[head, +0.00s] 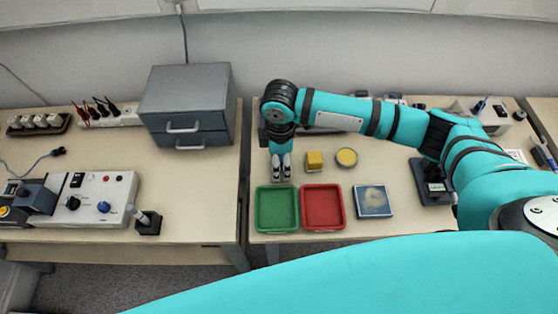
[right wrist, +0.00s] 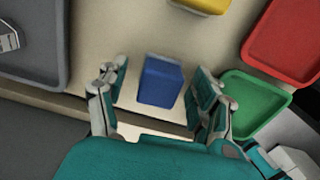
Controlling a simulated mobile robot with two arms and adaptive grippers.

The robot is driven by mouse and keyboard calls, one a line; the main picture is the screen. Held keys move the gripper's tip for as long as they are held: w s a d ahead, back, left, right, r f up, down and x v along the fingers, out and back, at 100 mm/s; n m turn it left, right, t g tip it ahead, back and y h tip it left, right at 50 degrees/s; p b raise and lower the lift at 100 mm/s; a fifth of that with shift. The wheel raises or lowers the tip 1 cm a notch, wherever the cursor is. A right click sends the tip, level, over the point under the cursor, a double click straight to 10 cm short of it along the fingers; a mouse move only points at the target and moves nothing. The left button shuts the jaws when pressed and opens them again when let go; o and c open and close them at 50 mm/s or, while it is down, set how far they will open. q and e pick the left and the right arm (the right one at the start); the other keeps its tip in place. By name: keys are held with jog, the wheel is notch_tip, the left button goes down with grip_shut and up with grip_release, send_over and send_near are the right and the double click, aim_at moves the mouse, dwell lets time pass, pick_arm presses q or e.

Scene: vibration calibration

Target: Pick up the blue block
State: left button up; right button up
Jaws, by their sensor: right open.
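The blue block (right wrist: 160,82) lies on the table in the right wrist view, between the two spread fingers of my right gripper (right wrist: 158,76). Gaps show between the block and the fingers on both sides, so the gripper is open and empty. In the head view my right gripper (head: 281,172) points down just behind the green tray (head: 277,232), left of a yellow block (head: 314,161). The blue block cannot be made out there; the gripper seems to hide it. My left gripper is not in view.
A red tray (head: 323,230) stands beside the green one, with a blue-edged square plate (head: 373,201) to its right. A round yellow item (head: 346,157) lies behind. A grey drawer cabinet (head: 187,100) stands on the left table, across a gap between tables.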

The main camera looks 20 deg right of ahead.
jog(key=c, duration=1.1)
notch_tip(320, 180, up, 10)
jog(key=shift+r, duration=0.1)
